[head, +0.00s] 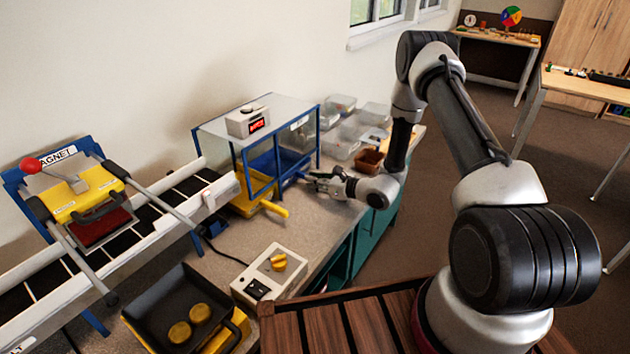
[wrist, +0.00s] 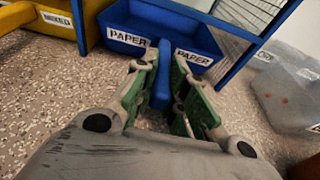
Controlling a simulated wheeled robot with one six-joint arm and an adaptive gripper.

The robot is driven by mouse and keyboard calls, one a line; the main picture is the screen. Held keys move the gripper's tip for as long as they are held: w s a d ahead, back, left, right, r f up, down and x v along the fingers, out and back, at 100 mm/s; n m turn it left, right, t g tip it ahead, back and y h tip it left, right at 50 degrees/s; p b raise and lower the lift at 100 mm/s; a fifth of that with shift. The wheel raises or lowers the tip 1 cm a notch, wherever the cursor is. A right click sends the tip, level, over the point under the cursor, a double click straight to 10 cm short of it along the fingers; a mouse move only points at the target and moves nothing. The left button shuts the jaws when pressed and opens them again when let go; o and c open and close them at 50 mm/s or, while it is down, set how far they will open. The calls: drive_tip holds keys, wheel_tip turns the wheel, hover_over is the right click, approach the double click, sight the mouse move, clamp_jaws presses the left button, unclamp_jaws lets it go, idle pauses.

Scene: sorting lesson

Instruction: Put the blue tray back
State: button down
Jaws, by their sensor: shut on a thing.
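The blue tray, labelled PAPER (wrist: 160,20), sits at the blue-framed clear cabinet (head: 236,150), at least partly inside its frame. In the head view the tray (head: 266,162) shows through the clear side. Its blue handle (wrist: 162,75) points out toward my wrist. My gripper (wrist: 161,88) is shut on this handle, with one green-padded finger on each side. In the head view my gripper (head: 312,180) is low over the counter, at the cabinet's right front. How far in the tray sits is hard to tell.
A yellow tray (head: 247,209), labelled MIXED, sits left of the blue one, its handle sticking out. Clear bins (head: 340,147) and a brown box (head: 369,161) stand to the right.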

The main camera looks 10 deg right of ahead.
drive_tip(key=c, duration=1.4)
unclamp_jaws()
drive_tip(key=shift+o, duration=0.2)
